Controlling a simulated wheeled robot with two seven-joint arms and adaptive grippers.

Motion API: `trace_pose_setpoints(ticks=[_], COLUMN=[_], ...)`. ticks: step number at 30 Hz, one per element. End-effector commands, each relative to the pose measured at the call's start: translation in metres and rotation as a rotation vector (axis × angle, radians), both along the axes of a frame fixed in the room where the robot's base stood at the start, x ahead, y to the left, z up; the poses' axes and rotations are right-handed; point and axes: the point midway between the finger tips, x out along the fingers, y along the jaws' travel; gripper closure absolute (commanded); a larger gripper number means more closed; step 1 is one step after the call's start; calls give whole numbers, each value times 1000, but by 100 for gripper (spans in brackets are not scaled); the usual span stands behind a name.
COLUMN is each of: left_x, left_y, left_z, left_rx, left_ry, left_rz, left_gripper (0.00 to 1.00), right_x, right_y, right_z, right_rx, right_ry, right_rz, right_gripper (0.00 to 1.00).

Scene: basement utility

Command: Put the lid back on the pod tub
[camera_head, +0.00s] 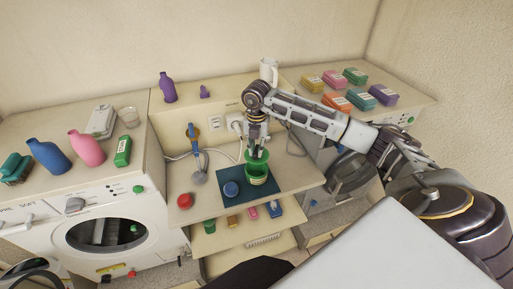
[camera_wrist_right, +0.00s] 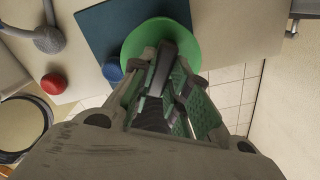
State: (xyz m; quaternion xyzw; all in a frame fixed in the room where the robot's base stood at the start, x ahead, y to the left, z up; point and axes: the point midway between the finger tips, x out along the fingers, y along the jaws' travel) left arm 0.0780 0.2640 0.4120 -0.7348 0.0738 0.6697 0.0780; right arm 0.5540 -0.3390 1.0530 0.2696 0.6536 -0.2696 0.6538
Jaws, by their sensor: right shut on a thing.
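The green pod tub (camera_head: 258,181), with a pale label on its side, stands upright on the dark blue mat (camera_head: 287,185). My right gripper (camera_head: 256,153) points down directly over the tub, shut on a green lid (camera_head: 247,155) at its top. In the right wrist view the lid shows as a wide green disc (camera_wrist_right: 185,32) beyond the fingers of my right gripper (camera_wrist_right: 160,62). The fingers hide its middle, and I cannot tell whether it sits flat on the rim. My left gripper is not in view.
A blue round piece (camera_head: 231,188) lies on the mat left of the tub, and a red one (camera_head: 185,201) farther left. Pink (camera_head: 87,148) and blue (camera_head: 48,156) bottles stand on the left washer. Several coloured packs lie at right.

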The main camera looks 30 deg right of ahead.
Motion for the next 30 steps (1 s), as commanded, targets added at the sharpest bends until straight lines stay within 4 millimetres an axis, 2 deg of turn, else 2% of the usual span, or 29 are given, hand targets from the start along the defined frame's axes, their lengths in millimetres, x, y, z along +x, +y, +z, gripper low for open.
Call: trace_pose_setpoints(ticks=[30], left_x=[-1], left_y=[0], left_z=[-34], left_rx=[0], left_ry=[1], left_rz=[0], left_gripper=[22], right_x=[0], right_y=[0], right_z=[-57], right_rx=[0], right_ry=[0], right_rz=[0], right_gripper=[99])
